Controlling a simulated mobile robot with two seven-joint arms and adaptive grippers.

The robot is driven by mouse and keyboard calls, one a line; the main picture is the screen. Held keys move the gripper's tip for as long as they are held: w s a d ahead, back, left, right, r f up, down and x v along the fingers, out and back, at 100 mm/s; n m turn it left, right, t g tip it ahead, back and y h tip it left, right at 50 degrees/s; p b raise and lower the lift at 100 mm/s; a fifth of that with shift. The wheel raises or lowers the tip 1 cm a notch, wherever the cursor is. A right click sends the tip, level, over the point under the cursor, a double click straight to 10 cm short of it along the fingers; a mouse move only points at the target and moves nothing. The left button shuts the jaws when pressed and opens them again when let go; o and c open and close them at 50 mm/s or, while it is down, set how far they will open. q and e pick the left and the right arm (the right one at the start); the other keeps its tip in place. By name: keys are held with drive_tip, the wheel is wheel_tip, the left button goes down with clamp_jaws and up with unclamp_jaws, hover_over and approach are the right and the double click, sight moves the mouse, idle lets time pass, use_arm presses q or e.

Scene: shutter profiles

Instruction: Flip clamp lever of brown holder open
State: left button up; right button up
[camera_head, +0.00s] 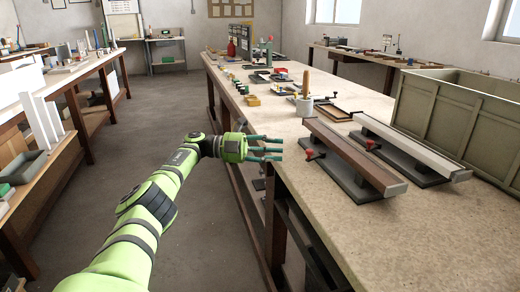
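The brown holder (352,157) is a long brown profile on a dark base, lying near the left edge of the long workbench. A red clamp lever (311,154) sits low on the left side of its base. Whether the lever is open or closed is too small to tell. My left gripper (281,149) is left of the holder, beside the bench edge, with its teal fingers pointing right. The fingers are spread apart and hold nothing. They are clear of the lever. My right gripper is not in view.
A similar holder with a pale profile (405,144) and its own red lever (370,144) lies to the right. A green-grey crate (465,120) stands behind it. The front bench top (440,230) is clear.

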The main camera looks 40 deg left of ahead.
use_arm(q)
drive_tip(key=shift+v, duration=2.25)
